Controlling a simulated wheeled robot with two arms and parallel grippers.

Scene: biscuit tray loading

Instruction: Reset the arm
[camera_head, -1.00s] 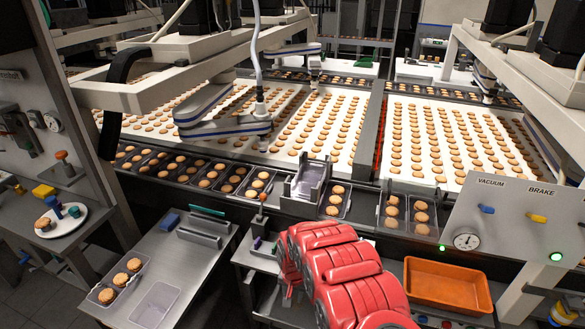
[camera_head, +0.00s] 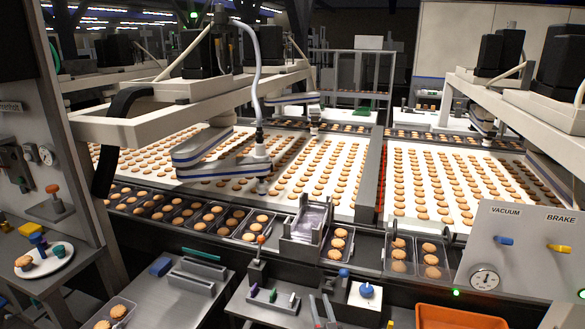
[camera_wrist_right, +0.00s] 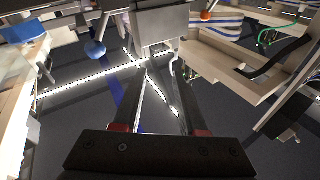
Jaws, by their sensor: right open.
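My right gripper (camera_head: 322,309) shows at the bottom edge of the head view, its two dark fingers standing apart in front of the bench. In the right wrist view the same gripper (camera_wrist_right: 157,85) is open, with nothing between its fingers. The rest of the right arm is below the head view. My left gripper is in neither view.
A blue-knobbed white block (camera_head: 365,294) stands just right of the gripper, and an orange tray (camera_head: 460,318) lies farther right. Biscuit trays (camera_head: 338,244) line the conveyor edge behind. A control panel (camera_head: 520,250) stands at right. A grey side table (camera_head: 180,285) is at left.

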